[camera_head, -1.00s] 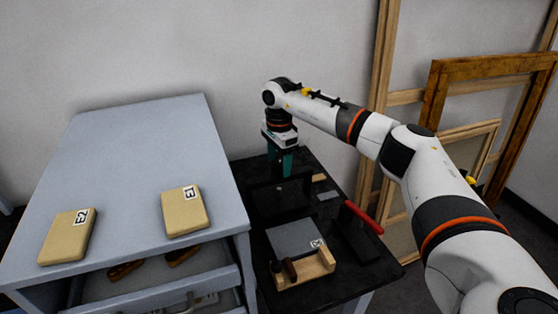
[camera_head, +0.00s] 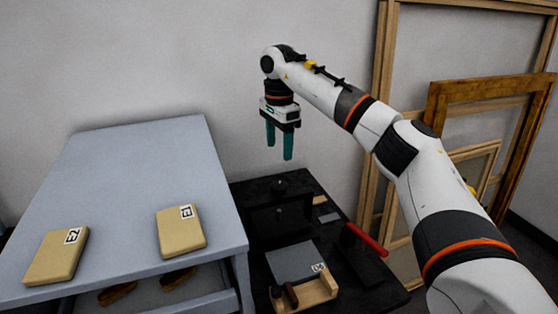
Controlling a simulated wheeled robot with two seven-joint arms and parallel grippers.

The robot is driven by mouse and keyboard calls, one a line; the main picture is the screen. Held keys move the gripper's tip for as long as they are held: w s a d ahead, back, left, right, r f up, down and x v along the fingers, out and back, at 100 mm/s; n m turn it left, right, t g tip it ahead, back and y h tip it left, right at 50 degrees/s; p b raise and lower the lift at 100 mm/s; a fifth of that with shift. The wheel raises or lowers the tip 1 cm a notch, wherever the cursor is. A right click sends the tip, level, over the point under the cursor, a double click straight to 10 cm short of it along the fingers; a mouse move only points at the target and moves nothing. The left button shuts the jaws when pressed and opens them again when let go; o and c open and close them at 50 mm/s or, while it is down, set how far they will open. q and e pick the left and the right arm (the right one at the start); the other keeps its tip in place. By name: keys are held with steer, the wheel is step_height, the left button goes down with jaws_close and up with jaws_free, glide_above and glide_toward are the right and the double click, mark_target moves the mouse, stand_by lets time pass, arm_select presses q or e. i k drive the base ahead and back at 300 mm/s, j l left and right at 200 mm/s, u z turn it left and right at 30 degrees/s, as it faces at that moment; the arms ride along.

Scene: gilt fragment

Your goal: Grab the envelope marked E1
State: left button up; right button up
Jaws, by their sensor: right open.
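Two tan padded envelopes lie flat near the front edge of the grey cabinet top (camera_head: 140,180). The right one, the envelope marked E1 (camera_head: 180,234), carries a white label that appears to read E1. The left one (camera_head: 55,260) carries a label that looks like E2 or similar. My right gripper (camera_head: 279,150) points straight down with its two teal fingers apart and empty. It hangs in the air above the back of the black table, to the right of and behind the E1 envelope. My left gripper is not in view.
The black table (camera_head: 330,215) holds a grey plate (camera_head: 293,262) with a label, a wooden holder (camera_head: 310,294) and a red-handled tool (camera_head: 367,240). An open drawer (camera_head: 150,292) under the cabinet top holds brown pieces. Wooden frames (camera_head: 485,95) lean at right.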

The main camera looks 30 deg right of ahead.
mark_target(180, 232)
steer(key=k, duration=1.5)
